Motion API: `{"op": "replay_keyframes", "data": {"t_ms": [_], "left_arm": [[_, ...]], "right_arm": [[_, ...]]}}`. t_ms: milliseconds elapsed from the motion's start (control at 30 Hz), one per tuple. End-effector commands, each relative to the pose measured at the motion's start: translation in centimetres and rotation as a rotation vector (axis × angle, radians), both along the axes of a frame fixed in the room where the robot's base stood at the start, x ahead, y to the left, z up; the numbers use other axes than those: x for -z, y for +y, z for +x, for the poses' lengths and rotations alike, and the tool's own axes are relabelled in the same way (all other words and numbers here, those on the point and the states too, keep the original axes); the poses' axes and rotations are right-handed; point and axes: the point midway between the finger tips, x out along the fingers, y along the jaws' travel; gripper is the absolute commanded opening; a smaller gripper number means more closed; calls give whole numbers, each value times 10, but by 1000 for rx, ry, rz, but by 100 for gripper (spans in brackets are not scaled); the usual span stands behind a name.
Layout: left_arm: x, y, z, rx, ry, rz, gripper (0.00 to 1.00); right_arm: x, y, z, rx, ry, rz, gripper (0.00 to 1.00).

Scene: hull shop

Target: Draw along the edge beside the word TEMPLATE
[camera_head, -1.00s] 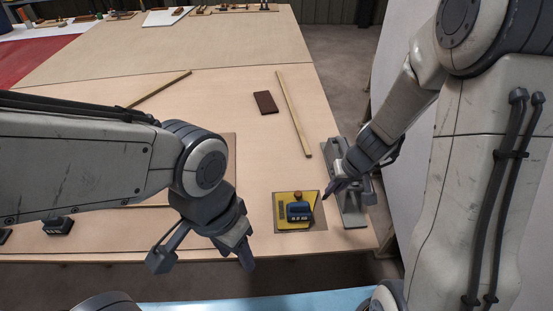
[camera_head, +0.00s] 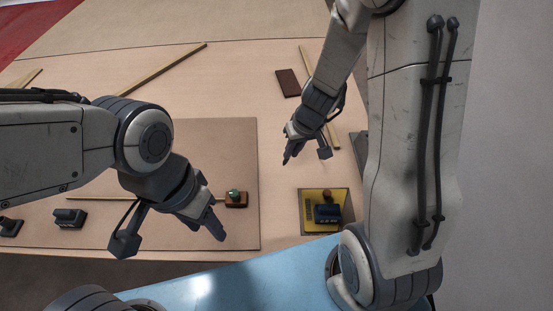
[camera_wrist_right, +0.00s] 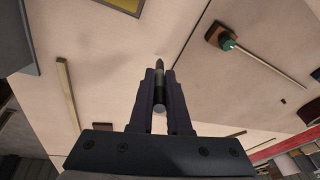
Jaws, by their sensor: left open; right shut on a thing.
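My right gripper (camera_head: 286,158) is shut on a dark pen-like marker, in mid-air over the pale table. In the right wrist view the marker (camera_wrist_right: 159,80) sticks out between the fingers with its tip pointing away. The word TEMPLATE is not legible on anything. My left gripper (camera_head: 170,238) is open and empty above the front of the brown panel.
The brown panel (camera_head: 215,150) bears a long thin rod ending at a brown block with a green knob (camera_head: 236,199). Dark tools (camera_head: 70,217) sit at left. A dark red block (camera_head: 288,83) and wooden strips (camera_head: 165,68) lie farther back. The table between panel and yellow plate is clear.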

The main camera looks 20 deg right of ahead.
Motion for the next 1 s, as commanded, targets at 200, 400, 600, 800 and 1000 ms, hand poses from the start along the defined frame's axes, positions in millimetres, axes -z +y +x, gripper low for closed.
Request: {"op": "replay_keyframes", "data": {"t_ms": [200,400,600,800,1000], "left_arm": [[-20,0,0,0,0,0,50],[-36,0,0,-1,0,0,50],[-52,0,0,-1,0,0,50],[-59,0,0,-1,0,0,50],[-53,0,0,-1,0,0,50]], "right_arm": [[10,12,-18,-172,111,-85,0],[22,12,-35,-353,223,-208,0],[31,4,-38,-528,308,-348,0],[37,-3,-31,-639,345,-446,0],[45,-3,-29,-661,349,-465,0]]}}
